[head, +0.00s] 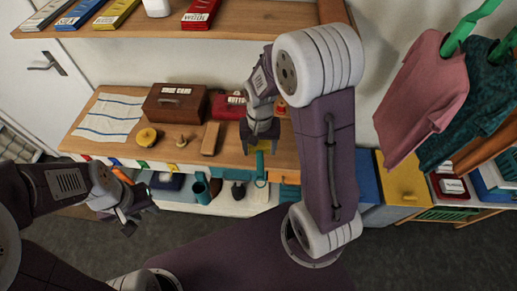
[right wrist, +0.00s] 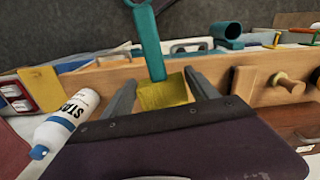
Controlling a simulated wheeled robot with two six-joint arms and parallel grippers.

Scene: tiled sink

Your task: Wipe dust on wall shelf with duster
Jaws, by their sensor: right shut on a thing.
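My right gripper (head: 262,146) is shut on the duster (head: 261,168), above the front edge of the wooden bench. In the right wrist view the duster's yellow block (right wrist: 163,92) sits between the fingers (right wrist: 160,95), and its teal handle points away from them. The wall shelf (head: 250,18) is the wooden board at the top, with several books and a white item on it. No dust can be made out on it. My left gripper (head: 140,218) is low at the left, empty, with its fingers apart.
A white bottle (right wrist: 68,122) shows in the right wrist view. Shirts (head: 425,90) hang at the right. The shelf's right part is bare.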

